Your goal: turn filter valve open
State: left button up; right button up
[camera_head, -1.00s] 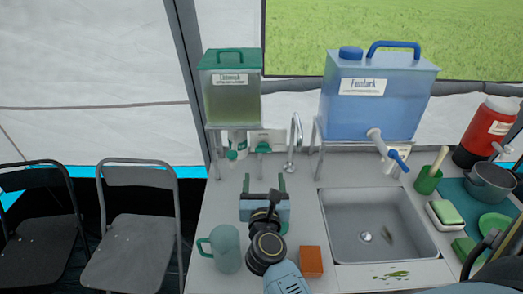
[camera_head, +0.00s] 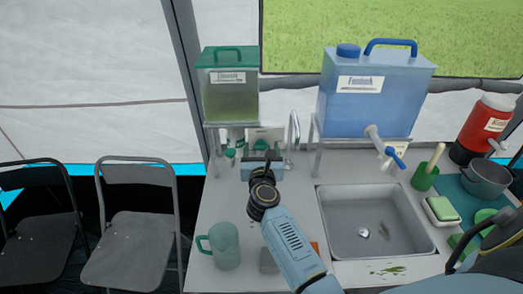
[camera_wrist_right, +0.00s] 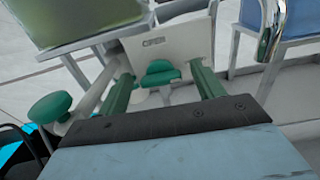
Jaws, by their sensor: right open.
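The filter valve shows in the right wrist view as a green handle (camera_wrist_right: 160,72) in front of a pale plate (camera_wrist_right: 185,45) marked "OPEN". My right gripper (camera_wrist_right: 161,78) is open, with one green finger on each side of the handle. I see no clear contact between fingers and handle. In the head view the right gripper (camera_head: 262,152) is under the green-lidded tank (camera_head: 230,98), and it mostly hides the valve. My left gripper is not in view.
A green knob (camera_wrist_right: 50,107) on a white fitting is left of the right gripper. A metal tap (camera_head: 294,132) stands close on the right. A mug (camera_head: 225,245) is left of my right arm. The sink (camera_head: 375,220) and blue tank (camera_head: 370,95) are to the right.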

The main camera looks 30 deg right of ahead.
jog(key=c, duration=1)
jog(key=n+p, duration=0.2)
jog(key=n, duration=0.1)
jog(key=shift+n, duration=0.4)
jog(key=n+p, duration=0.3)
jog(key=n, duration=0.2)
jog(key=shift+a+n, duration=0.15)
jog(key=shift+n, duration=0.15)
jog(key=n+p, duration=0.1)
jog(key=n, duration=0.3)
jog(key=shift+w+f+p, duration=0.1)
jog(key=shift+p, duration=0.3)
jog(key=shift+f+n+p, duration=0.15)
jog(key=shift+n+p, duration=0.55)
jog(key=shift+n, duration=1.5)
